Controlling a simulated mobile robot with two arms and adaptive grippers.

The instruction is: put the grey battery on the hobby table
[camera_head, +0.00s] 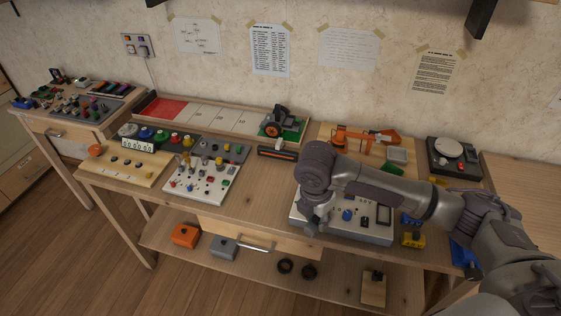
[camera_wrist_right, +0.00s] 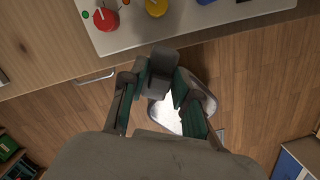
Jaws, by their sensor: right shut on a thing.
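My right gripper (camera_head: 312,222) is at the front edge of the wooden table (camera_head: 258,196), beside the grey control box; the arm hides much of it. In the right wrist view its fingers (camera_wrist_right: 160,88) are closed around a dark grey block (camera_wrist_right: 163,58), which I take for the grey battery. The block is above the floor in front of the table edge, apart from the panel. Which table is the hobby table is not clear; a smaller table (camera_head: 58,125) stands at the far left. My left gripper is not in view.
The control box (camera_head: 345,230) and a button panel (camera_head: 203,183) stand along the table front. An orange box (camera_head: 185,236) and a grey box (camera_head: 223,248) are on the lower shelf. A drawer handle (camera_head: 257,246) sticks out. Bare tabletop lies between the two panels.

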